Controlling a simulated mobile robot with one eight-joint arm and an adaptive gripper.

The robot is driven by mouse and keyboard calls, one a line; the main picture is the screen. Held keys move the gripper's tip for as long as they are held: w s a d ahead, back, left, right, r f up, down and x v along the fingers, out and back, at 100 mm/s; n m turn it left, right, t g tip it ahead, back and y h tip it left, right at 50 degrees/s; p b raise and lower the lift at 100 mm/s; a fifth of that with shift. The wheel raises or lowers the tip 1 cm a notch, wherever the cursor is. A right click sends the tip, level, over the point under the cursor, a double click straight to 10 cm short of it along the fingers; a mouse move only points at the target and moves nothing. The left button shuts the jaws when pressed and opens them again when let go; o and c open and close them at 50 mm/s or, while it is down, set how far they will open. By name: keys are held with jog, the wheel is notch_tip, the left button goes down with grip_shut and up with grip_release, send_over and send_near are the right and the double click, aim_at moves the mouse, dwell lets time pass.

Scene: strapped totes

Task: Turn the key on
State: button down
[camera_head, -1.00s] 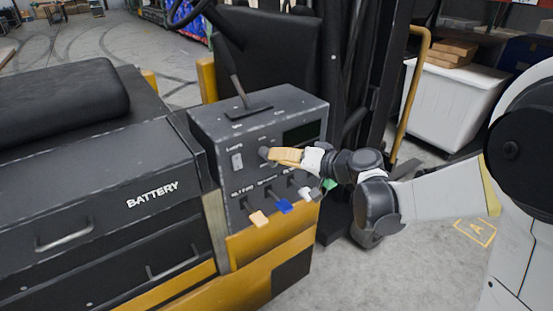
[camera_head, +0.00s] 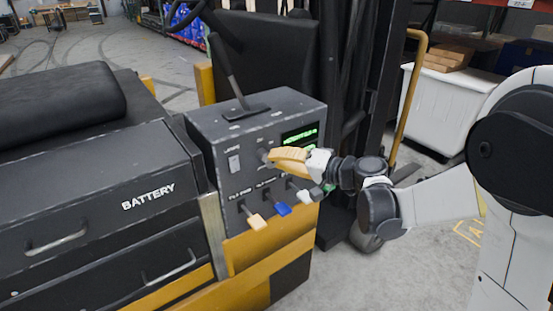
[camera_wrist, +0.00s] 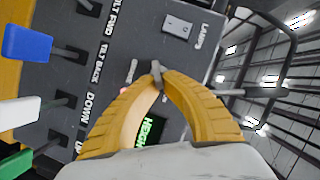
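The display is lit with green text. My gripper (camera_head: 268,157) has its yellow fingers at the key switch. In the wrist view my gripper (camera_wrist: 157,72) has its fingertips closed together around the small dark grey key (camera_wrist: 156,82). Most of the key and its switch are hidden by the fingers. The lit display shows partly in the wrist view (camera_wrist: 151,132), between and behind the fingers.
The light switch (camera_head: 235,163) is left of the key. Orange (camera_head: 257,221), blue (camera_head: 283,209) and white (camera_head: 306,196) levers stick out below. A tall lever (camera_head: 226,72) stands on the console top. A yellow rail (camera_head: 408,95) and white bin (camera_head: 445,105) are at right.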

jog(key=c, duration=1.6)
grip_release()
jog(key=v, duration=1.2)
jog(key=shift+a, duration=0.1)
